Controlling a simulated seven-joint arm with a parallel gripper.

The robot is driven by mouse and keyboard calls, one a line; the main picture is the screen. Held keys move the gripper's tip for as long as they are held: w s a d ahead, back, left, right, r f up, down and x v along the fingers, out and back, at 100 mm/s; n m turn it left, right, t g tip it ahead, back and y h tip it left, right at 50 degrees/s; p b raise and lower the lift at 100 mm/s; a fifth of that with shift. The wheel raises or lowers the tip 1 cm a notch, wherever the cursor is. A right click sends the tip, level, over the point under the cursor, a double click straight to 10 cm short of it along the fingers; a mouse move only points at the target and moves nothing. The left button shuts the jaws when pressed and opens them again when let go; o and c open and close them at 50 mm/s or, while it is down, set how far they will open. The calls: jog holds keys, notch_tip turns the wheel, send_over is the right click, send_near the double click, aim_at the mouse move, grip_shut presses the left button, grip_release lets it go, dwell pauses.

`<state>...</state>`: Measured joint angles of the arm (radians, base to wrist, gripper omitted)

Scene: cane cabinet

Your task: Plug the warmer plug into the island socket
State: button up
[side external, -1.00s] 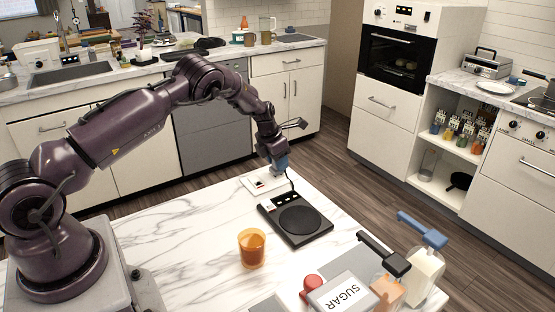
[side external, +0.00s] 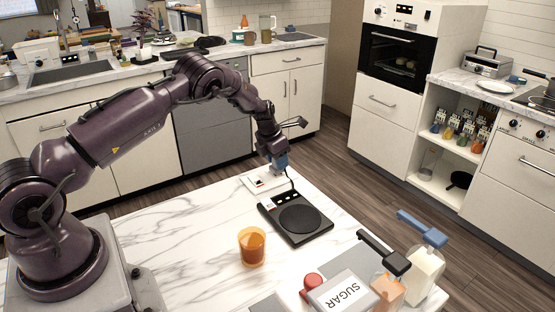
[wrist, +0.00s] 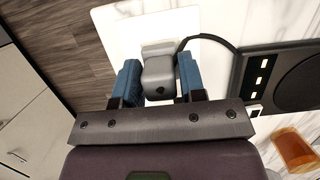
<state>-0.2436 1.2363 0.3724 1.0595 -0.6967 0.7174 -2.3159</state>
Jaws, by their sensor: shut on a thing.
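My gripper (side external: 279,165) points down at the far edge of the marble island. In the wrist view its two blue fingers (wrist: 158,84) are shut on the grey warmer plug (wrist: 158,72). A black cord (wrist: 205,37) runs from the plug to the black warmer (side external: 297,217), which also shows in the wrist view (wrist: 256,75). The island socket is on a white plate (side external: 259,184), also seen in the wrist view (wrist: 122,38), directly under the plug. The plug covers the socket openings, and I cannot tell whether it is seated in them.
An orange glass (side external: 252,246) stands on the island (side external: 195,225) in front of the warmer. A sugar container (side external: 342,292), a red-topped item (side external: 312,283) and jars with black (side external: 390,260) and blue (side external: 423,228) handles stand at the front right. The left part of the island top is clear.

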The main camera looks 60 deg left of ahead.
jog(key=shift+f, duration=0.55)
dwell(0.6)
jog(key=o, duration=1)
jog(key=v, duration=1.3)
jog(key=shift+c, duration=0.6)
